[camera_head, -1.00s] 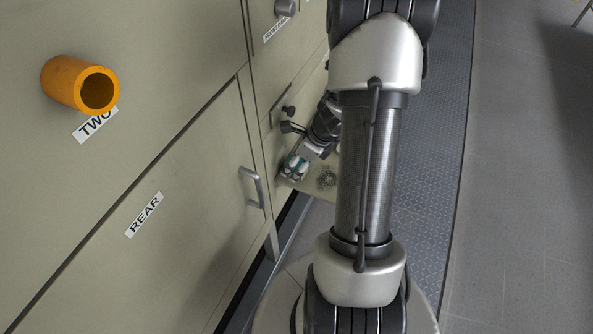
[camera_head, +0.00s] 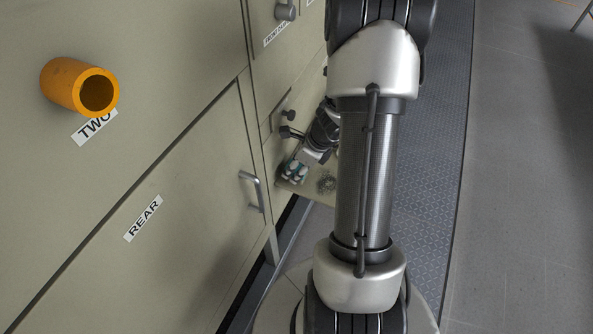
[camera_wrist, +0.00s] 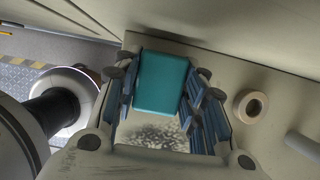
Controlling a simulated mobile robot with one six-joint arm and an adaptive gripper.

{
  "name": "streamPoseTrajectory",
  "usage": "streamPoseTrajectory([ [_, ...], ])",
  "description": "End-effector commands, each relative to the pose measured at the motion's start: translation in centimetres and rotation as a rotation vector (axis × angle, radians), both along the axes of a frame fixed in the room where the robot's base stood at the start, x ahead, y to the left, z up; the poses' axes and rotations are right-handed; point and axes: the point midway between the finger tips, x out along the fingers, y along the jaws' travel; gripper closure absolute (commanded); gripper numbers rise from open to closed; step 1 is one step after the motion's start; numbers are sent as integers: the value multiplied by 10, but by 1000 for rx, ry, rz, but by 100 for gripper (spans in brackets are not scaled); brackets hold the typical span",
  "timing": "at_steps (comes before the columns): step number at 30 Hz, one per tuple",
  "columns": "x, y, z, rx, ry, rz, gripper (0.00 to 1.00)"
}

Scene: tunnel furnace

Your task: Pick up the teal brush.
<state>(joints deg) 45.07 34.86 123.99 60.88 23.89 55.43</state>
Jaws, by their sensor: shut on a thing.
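The teal brush (camera_wrist: 161,82) shows in the wrist view as a teal block between the two fingers of my gripper (camera_wrist: 162,100). The fingers, with blue-grey pads, are shut on it from both sides. Pale, speckled matter shows just below the teal block; I cannot tell whether it belongs to the brush. In the head view my gripper (camera_head: 294,172) is small and far off, beside the cabinet wall and above a small pale shelf, with a bit of teal at its tip. My arm hides part of that area.
A beige cabinet (camera_head: 95,190) with a REAR door and handle (camera_head: 252,190) fills the left. An orange tube (camera_head: 80,86) sticks out of it. A wiry grey clump (camera_head: 326,182) lies on the shelf (camera_head: 298,187). A pale ring (camera_wrist: 251,106) is right of my gripper. Floor at right is open.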

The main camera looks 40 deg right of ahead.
Motion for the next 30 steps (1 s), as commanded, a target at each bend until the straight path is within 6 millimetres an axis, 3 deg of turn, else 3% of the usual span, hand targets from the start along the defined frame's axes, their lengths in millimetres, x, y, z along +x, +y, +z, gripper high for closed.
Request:
streamPoseTrajectory([
  [14, -4, -2, 12, -1, 0, -1, 88],
  [26, -3, -2, 77, -2, -2, 1, 88],
  [30, -30, -13, 70, 1, 1, -8, 88],
])
